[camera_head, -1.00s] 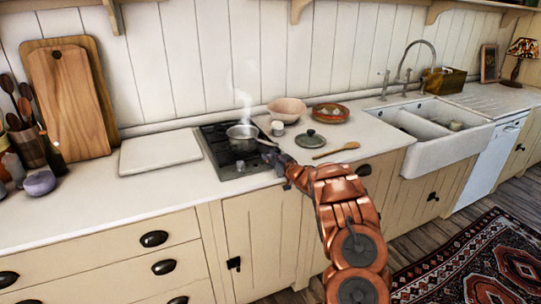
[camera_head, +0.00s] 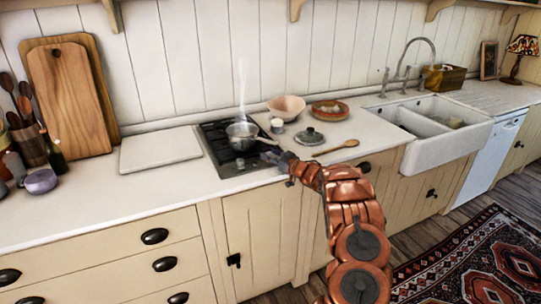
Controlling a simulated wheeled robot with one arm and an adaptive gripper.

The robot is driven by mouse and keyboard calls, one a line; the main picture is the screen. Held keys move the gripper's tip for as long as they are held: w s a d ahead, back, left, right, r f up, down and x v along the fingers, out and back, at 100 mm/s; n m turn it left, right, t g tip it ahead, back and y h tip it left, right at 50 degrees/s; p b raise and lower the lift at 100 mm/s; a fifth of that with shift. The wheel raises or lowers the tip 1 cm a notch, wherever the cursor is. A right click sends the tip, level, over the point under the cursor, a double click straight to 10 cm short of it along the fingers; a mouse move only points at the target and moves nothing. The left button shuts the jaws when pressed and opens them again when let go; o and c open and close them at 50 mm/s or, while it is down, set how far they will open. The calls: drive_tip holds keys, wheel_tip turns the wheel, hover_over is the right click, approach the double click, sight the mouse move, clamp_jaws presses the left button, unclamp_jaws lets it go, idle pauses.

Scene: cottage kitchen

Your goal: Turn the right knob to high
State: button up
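The stove (camera_head: 225,165) is a small dark hob set into the white counter, with a metal front strip. A steaming metal saucepan (camera_head: 240,136) sits on it, its handle pointing right toward my arm. My gripper (camera_head: 268,157) is at the hob's front right corner, close to the front strip, below the pan handle. The right knob is not visible; my gripper covers that corner. The fingers are too small and dark to tell whether they are open or touching anything.
A pink bowl (camera_head: 287,107), a small jar (camera_head: 277,126), a pot lid (camera_head: 310,136) and a wooden spoon (camera_head: 338,147) lie right of the hob. A white board (camera_head: 160,150) lies left. The sink (camera_head: 440,128) is farther right. The front counter left of the hob is clear.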

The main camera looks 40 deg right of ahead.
idle(0.3)
drive_tip(key=shift+s+d, duration=0.15)
drive_tip(key=shift+s, duration=5.85)
